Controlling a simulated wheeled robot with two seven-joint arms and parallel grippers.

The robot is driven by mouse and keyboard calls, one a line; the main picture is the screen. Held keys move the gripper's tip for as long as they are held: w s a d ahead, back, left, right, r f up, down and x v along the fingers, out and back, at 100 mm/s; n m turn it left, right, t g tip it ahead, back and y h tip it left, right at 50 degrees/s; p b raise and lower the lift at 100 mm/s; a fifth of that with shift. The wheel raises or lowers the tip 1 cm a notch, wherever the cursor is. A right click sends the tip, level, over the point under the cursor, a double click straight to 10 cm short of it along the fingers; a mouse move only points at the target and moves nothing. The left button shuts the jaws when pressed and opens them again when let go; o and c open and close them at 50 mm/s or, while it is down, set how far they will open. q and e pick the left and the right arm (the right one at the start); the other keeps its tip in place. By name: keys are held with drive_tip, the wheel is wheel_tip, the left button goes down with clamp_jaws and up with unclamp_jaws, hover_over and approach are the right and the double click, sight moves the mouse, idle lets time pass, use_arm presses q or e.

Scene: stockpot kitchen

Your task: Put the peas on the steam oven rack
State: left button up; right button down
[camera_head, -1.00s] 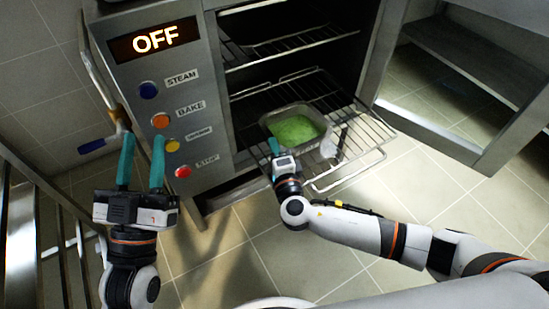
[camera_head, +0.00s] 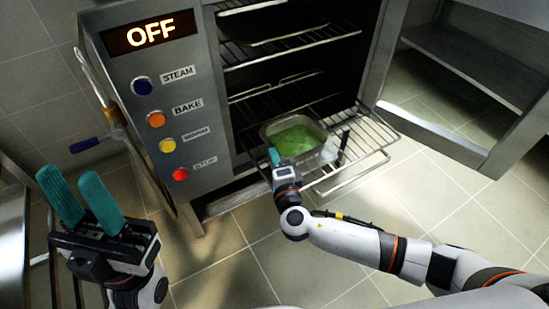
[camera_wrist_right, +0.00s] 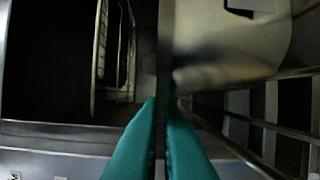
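The peas (camera_head: 297,140) are a green mass in a grey metal tray (camera_head: 268,128). The tray appears to rest on the pulled-out wire rack (camera_head: 375,140) of the steam oven (camera_head: 205,130), outside the dark cavity. My right gripper (camera_head: 273,157) is at the tray's near left corner. In the right wrist view its teal fingers (camera_wrist_right: 163,102) are close together with a thin edge between the tips, seemingly the tray's rim. My left gripper (camera_head: 80,185) is open and empty, left of the control panel. The tray's underside is hidden.
The oven display (camera_head: 153,33) reads OFF above several coloured buttons. A blue handle (camera_head: 84,145) sticks out at the panel's left. An upper rack (camera_head: 290,45) is inside the oven. A metal shelf unit (camera_head: 480,70) stands at the right. The floor in front is clear.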

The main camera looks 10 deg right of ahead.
drive_tip(key=shift+r, duration=0.1)
drive_tip(key=c, duration=1.9)
unclamp_jaws()
drive_tip(key=shift+o, duration=1.3)
drive_tip(key=shift+s, duration=0.1)
